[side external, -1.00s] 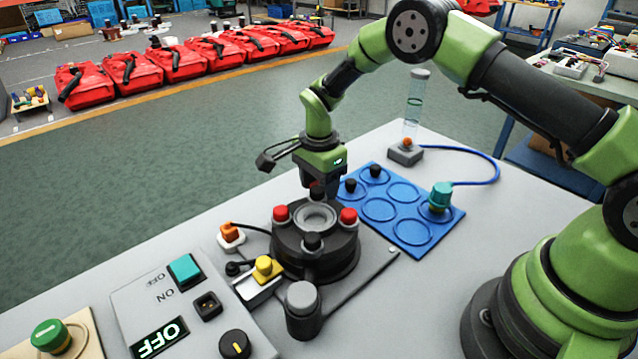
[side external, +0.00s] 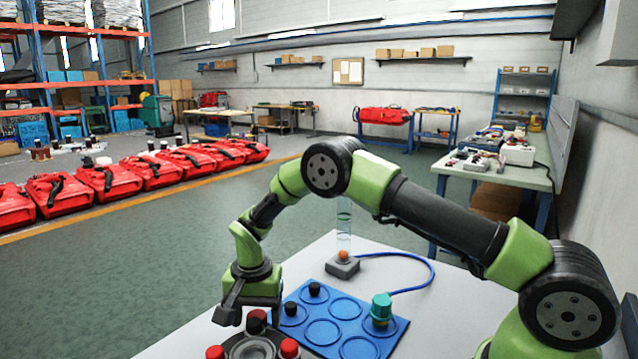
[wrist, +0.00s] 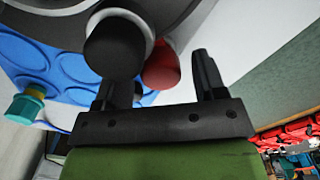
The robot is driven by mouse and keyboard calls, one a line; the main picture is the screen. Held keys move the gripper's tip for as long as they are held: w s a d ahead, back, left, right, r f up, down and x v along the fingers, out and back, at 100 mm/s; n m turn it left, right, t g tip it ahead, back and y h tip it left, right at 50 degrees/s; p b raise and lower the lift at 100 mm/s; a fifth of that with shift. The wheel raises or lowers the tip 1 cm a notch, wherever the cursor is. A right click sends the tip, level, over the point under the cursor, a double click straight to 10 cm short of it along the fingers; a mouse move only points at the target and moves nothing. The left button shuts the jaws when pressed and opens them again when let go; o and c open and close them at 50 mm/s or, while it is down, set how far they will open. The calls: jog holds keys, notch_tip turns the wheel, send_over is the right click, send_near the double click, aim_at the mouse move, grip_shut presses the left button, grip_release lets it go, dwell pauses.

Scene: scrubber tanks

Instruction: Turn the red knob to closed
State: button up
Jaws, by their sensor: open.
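Two red knobs stand on the rim of a black round unit (side external: 250,347) at the bottom edge of the side view, the left red knob (side external: 215,352) and the right red knob (side external: 289,348). A black knob stands at the rim's back. My gripper (side external: 266,304) hangs just above and behind that rim, pointing down. In the wrist view my gripper (wrist: 160,76) is open, and nothing is visibly held. A red knob (wrist: 160,66) shows beyond and between its fingers, partly hidden by a large black knob (wrist: 114,48). Contact and the knob's setting cannot be told.
A blue tray (side external: 318,332) with round recesses, small black knobs and a teal fitting (side external: 381,308) lies right of my gripper. Behind it is a grey block (side external: 342,265) with an orange top, clear tube and blue hose. The unit's front is cut off.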

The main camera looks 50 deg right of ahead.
jog(key=n, duration=0.7)
notch_tip(320, 180, up, 10)
jog(key=shift+w+f, duration=0.1)
jog(key=shift+f, duration=0.15)
jog(key=s+r+t+y, duration=0.1)
jog(key=s+r+t, duration=0.3)
jog(key=s+r, duration=1)
jog(key=shift+s+r, duration=0.15)
jog(key=shift+r, duration=1.9)
